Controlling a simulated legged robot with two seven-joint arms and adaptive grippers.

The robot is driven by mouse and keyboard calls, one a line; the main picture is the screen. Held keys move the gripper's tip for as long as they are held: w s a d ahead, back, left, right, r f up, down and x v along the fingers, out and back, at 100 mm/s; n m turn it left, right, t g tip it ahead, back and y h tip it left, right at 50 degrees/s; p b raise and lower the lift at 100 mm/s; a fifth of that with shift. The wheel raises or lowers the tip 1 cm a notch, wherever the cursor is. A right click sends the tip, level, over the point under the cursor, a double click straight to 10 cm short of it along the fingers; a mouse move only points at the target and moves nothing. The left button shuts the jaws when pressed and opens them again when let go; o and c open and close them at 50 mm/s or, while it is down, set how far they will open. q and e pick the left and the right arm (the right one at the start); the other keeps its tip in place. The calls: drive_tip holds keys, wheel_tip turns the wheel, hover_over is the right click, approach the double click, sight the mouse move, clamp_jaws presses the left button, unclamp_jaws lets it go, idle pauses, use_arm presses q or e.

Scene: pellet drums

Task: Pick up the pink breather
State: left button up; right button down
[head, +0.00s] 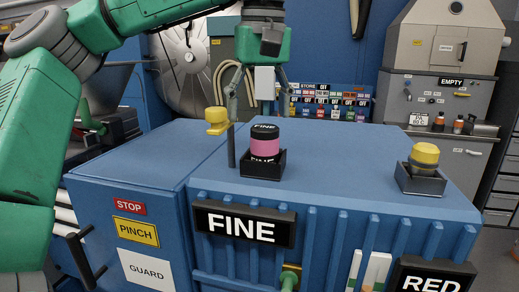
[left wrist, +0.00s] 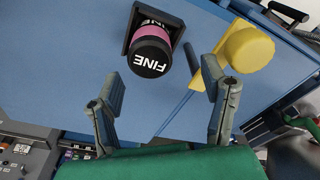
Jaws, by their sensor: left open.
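The pink breather (head: 265,145) has a black cap marked FINE and stands upright in a small black holder (head: 262,166) on the blue drum top. In the left wrist view the breather (left wrist: 152,52) shows cap-on, beyond the fingertips and between their lines. My left gripper (head: 257,106) is open and empty, pointing down behind and above the breather in the head view, apart from it. Its spread fingers (left wrist: 164,82) also show in the left wrist view. My right gripper is in neither view.
A yellow-capped breather (head: 424,156) sits in another holder at the right, by the RED label. The drum top between the holders is clear. A grey cabinet (head: 440,95) stands behind.

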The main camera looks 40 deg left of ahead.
sight(265, 126)
use_arm(q)
drive_tip(key=shift+w+f, duration=0.1)
drive_tip(key=shift+f, duration=0.25)
drive_tip(key=shift+d+f, duration=0.1)
drive_tip(key=shift+d, duration=0.2)
drive_tip(key=f, duration=0.1)
drive_tip(key=d+f, duration=0.1)
drive_tip(key=f, duration=0.1)
drive_tip(key=shift+w+d+f, duration=0.2)
drive_tip(key=shift+w+f, duration=0.1)
drive_tip(key=shift+w, duration=0.1)
drive_tip(key=shift+a+f, duration=0.2)
drive_tip(key=shift+f, duration=0.15)
drive_tip(key=shift+a+f, duration=0.2)
drive_tip(key=shift+a, duration=0.85)
drive_tip(key=c, duration=0.4)
drive_tip(key=shift+a, duration=0.15)
drive_tip(key=c, duration=0.7)
drive_tip(key=shift+c, duration=1.3)
drive_tip(key=shift+w+d, duration=0.1)
drive_tip(key=shift+d, duration=0.35)
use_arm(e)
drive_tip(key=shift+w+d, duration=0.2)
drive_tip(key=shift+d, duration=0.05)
